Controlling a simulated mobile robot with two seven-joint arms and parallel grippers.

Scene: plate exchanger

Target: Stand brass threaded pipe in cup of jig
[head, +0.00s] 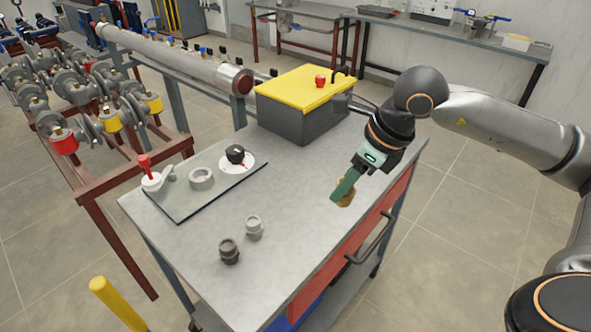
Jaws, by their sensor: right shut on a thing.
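My right gripper (348,186) comes in from the right and is shut on the brass threaded pipe (346,198). It holds the pipe above the right part of the table, near the edge with the red drawer. The green fingers hide much of the pipe. The jig is a dark flat plate (205,205) on the table's left part. Its cup, a short grey ring (201,178), sits mid-plate and looks empty. The pipe is well to the right of the cup and apart from it. My left gripper is not in view.
A red-handled clamp (147,176) and a black knob on a white dial (236,155) flank the cup. Two fittings, dark (229,251) and light grey (254,227), stand in front. A yellow-lidded box (303,92) stands at the back. The table's middle is clear.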

